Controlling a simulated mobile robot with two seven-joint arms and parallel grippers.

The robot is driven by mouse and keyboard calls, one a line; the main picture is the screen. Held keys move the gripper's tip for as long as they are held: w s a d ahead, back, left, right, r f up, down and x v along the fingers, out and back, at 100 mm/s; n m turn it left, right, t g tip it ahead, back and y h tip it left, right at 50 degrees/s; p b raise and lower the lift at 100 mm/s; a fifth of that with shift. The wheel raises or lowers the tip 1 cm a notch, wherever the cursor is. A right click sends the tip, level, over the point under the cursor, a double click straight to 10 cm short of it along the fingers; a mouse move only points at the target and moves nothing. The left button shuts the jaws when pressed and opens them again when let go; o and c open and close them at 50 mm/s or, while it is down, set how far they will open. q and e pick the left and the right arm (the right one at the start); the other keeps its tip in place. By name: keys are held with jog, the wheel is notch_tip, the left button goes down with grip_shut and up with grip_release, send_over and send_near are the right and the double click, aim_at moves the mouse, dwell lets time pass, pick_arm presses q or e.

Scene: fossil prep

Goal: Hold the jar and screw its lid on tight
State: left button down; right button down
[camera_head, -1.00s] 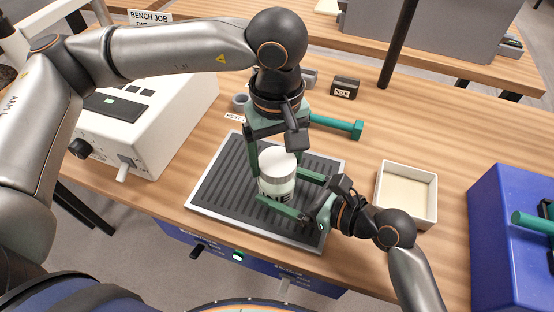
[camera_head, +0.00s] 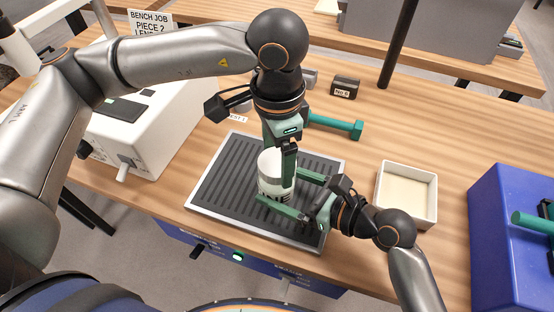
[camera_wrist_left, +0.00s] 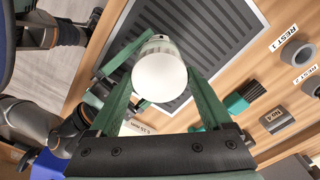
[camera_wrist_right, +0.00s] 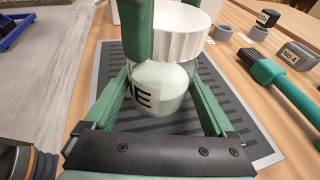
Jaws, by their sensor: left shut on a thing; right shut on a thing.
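The jar (camera_wrist_right: 160,90) is pale and translucent with a printed label, and stands upright on a dark ribbed mat (camera_head: 222,190) with a metal rim. Its white ribbed lid (camera_wrist_right: 182,30) sits on top of it; it also shows face-on in the left wrist view (camera_wrist_left: 160,78). My right gripper (camera_head: 284,192) is shut on the jar's body from the right side. My left gripper (camera_head: 276,160) points down from above and is shut on the lid, its fingers on opposite sides. In the head view the left gripper hides part of the lid.
A green-handled tool (camera_head: 336,123) lies behind the mat near a dark block labelled No 4 (camera_head: 345,88). A white tray (camera_head: 432,195) stands right of the mat, with a blue box (camera_head: 500,240) beyond. A white machine (camera_head: 150,130) stands at left.

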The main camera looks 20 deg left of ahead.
aim_at(278, 161)
pick_arm(q)
grip_release()
jog(key=shift+r, duration=0.15)
jog(key=shift+r, duration=1.65)
